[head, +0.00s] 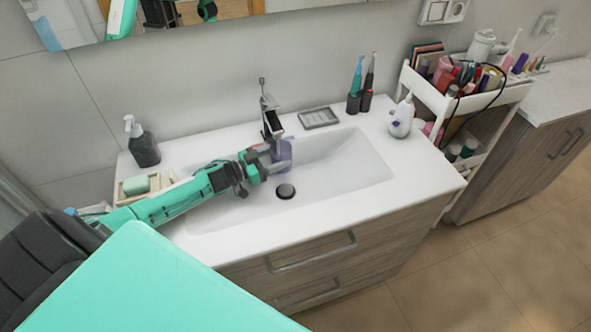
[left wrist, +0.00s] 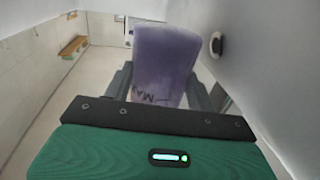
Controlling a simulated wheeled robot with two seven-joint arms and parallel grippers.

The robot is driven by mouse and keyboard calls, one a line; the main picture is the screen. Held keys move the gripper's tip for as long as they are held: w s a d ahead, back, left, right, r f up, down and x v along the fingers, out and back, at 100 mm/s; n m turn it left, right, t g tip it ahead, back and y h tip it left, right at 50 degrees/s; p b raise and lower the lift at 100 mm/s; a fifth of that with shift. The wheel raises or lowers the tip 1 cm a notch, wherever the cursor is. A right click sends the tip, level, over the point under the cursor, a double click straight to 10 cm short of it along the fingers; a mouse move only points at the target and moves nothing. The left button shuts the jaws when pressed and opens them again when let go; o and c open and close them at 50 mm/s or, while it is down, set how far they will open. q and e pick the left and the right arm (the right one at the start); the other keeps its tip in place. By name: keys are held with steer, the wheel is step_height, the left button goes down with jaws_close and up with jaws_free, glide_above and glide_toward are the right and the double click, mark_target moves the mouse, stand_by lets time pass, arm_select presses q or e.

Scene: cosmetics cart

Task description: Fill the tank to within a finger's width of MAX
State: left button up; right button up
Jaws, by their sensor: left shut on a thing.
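The tank (head: 284,150), a translucent purple container, is in the sink basin (head: 345,170), below the faucet (head: 271,122). My left gripper (head: 268,163) reaches in from the left and is shut on it. In the left wrist view the tank (left wrist: 163,58) sits between the two fingers (left wrist: 160,88), with a dark MAX marking, partly cut off, low on its near wall. I cannot make out a water level in it or a stream from the faucet. My right gripper is not in view.
Two toothbrushes (head: 361,85) and a grey soap dish (head: 318,118) are behind the basin. A dark pump bottle (head: 143,146) and a tray with a green item (head: 137,185) are left. A crowded cart (head: 440,105) stands right.

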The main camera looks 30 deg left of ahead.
arm_select(q)
steer(key=shift+d, duration=0.1)
stand_by(0.4)
steer(key=shift+s+d+r+p, duration=0.15)
steer(key=shift+d+p, duration=0.3)
steer(key=shift+d, duration=0.1)
steer(key=s+d+r+p, duration=0.5)
steer(key=d+p, duration=0.2)
steer(key=p, duration=0.2)
steer(key=shift+d+r, duration=0.4)
stand_by(0.6)
steer(key=shift+a, duration=0.1)
